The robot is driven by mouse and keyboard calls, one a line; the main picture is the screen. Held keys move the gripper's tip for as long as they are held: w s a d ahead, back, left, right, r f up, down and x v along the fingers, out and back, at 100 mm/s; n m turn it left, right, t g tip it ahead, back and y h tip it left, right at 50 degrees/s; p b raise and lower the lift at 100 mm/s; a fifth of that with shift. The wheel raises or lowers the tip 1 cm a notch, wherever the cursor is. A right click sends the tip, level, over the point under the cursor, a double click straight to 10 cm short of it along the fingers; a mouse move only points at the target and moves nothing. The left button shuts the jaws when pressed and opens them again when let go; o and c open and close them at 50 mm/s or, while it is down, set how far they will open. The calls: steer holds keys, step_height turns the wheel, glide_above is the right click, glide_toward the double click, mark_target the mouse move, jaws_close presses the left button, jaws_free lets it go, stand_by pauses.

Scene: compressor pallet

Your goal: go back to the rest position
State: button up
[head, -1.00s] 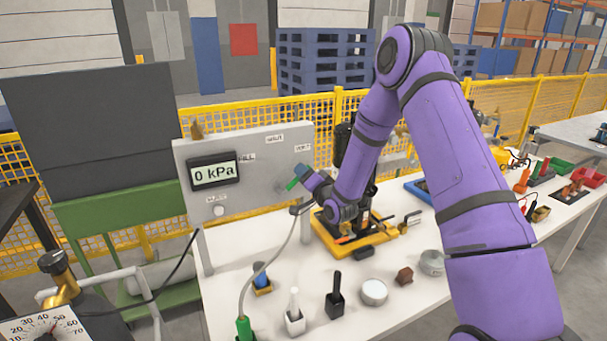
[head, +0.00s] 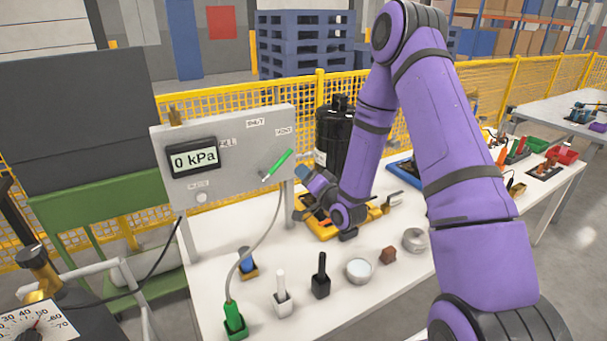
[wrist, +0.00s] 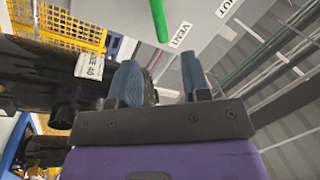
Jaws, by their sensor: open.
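My gripper (wrist: 160,80) shows in the wrist view with its two blue fingers apart and nothing between them. In the head view my gripper (head: 306,190) hangs over the table beside the grey panel (head: 238,192), just right of and below its green lever (head: 277,164). The lever also shows in the wrist view (wrist: 159,20), beyond the fingers and apart from them. The lever slants up to the right, near the VENT label. The gauge on the panel reads 0 kPa (head: 193,157).
A black cylinder (head: 332,135) stands behind my arm. A yellow base (head: 330,228) lies under my gripper. A yellow mesh fence runs behind.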

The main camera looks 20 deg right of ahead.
steer(key=shift+r, duration=0.1)
steer(key=s+r+n+g+h, duration=0.2)
steer(key=s+r+n+g, duration=0.15)
steer(key=r, duration=0.55)
steer(key=s+r+n+g+h, duration=0.2)
steer(key=s+r+g, duration=0.2)
steer(key=r, duration=0.5)
steer(key=s+a+r+n+g, duration=0.1)
steer(key=s+r+g, duration=0.2)
steer(key=s, duration=1.2)
steer(key=s+a+r+n+g, duration=0.1)
steer(key=s+r+g, duration=0.2)
steer(key=s, duration=1.2)
steer(key=shift+a+r+g, duration=0.3)
steer(key=shift+r+g, duration=0.05)
steer(key=shift+r, duration=0.35)
steer(key=shift+w, duration=0.1)
stand_by(1.6)
